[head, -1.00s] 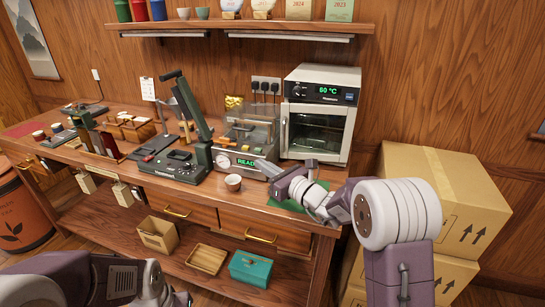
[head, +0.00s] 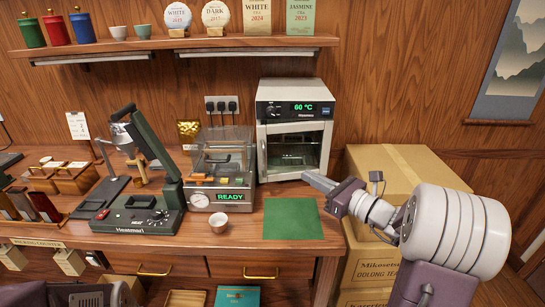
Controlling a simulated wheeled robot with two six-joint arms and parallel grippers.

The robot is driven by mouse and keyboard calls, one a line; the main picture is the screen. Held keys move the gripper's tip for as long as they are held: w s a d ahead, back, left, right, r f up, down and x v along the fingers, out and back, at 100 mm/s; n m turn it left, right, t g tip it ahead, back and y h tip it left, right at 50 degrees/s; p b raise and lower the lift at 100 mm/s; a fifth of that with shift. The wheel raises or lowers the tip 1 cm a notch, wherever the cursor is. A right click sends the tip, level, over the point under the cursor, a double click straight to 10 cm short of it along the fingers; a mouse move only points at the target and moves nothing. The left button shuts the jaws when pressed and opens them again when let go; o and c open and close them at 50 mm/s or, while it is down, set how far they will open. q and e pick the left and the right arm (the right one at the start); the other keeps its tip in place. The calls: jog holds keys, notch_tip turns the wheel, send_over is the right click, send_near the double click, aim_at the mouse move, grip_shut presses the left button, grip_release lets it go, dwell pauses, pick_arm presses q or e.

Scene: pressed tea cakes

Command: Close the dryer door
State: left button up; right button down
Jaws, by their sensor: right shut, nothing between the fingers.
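The dryer (head: 295,92) is a pale box with a dark top panel reading 60 °C, at the back right of the counter. Its glass door (head: 290,151) has a pale frame and a vertical handle on the left side. The door lies flat or nearly flat across the front; I cannot tell whether a small gap is left. Racks show dimly through the glass. My right gripper (head: 312,180) is shut and empty, close to the door's lower right corner; I cannot tell if it touches. Only part of my left arm shows at the bottom left, its gripper out of sight.
A green mat (head: 292,220) lies bare in front of the dryer. A machine reading READY (head: 222,180) stands left of the dryer, with a small white cup (head: 218,223) before it. A heat sealer (head: 135,213) is further left. Cardboard boxes (head: 385,175) stand at the right.

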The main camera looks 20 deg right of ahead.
aim_at(265, 154)
pick_arm(q)
jog(key=shift+w+a+r+p, duration=0.1)
jog(key=shift+a+r+p, duration=0.05)
jog(key=shift+r+p, duration=0.2)
pick_arm(e)
jog(key=x, duration=1.4)
jog(key=shift+w+a+f, duration=0.15)
jog(key=shift+w+a, duration=0.1)
